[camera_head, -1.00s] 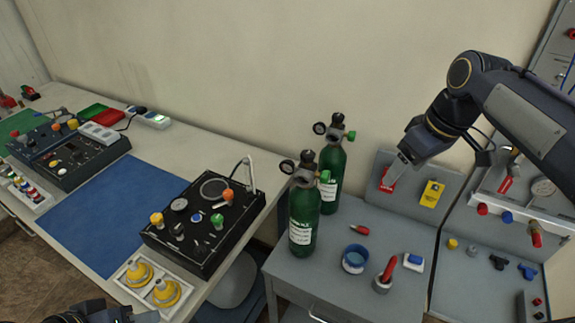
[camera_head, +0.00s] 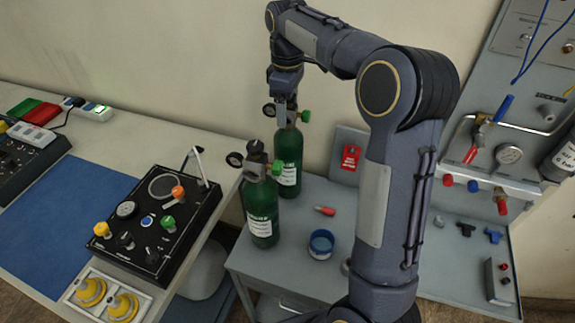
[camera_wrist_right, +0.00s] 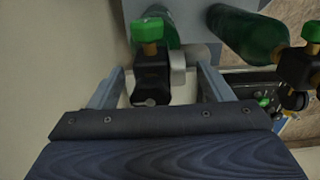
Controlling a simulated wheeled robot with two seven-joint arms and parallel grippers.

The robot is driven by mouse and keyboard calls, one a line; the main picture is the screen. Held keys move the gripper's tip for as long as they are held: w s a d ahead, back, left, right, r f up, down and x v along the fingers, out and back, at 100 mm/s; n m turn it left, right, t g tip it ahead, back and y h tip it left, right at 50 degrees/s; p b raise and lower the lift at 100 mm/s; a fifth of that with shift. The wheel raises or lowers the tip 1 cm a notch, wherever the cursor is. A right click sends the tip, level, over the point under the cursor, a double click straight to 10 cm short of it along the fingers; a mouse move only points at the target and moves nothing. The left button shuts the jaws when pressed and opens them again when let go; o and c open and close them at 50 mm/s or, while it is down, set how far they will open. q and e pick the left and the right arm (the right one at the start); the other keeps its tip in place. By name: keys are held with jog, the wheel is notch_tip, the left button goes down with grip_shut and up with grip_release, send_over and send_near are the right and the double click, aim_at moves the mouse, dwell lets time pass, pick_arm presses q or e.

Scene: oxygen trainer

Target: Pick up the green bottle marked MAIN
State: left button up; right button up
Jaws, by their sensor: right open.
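Two green bottles with black valves, gauges and green knobs stand upright on the grey cabinet. One is the front bottle (camera_head: 262,212); the other is the back bottle (camera_head: 289,158). Their white labels are too small to read, so I cannot tell which is marked MAIN. My right gripper (camera_head: 284,100) is open above the back bottle, pointing down at its valve. In the right wrist view, the open right gripper (camera_wrist_right: 160,74) has its fingers on either side of a black valve (camera_wrist_right: 150,78). The other bottle (camera_wrist_right: 245,34) is beside it. My left gripper is not in view.
The grey cabinet top (camera_head: 290,262) also holds a blue-rimmed jar (camera_head: 321,244) and a small red item (camera_head: 325,211). A black control box (camera_head: 157,222) sits on the bench at left. My right arm hides part of the cabinet.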

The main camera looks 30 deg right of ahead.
jog(key=shift+f, duration=0.9)
jog(key=shift+c, duration=0.2)
grip_shut()
jog(key=shift+w+r, duration=0.1)
jog(key=shift+r, duration=0.1)
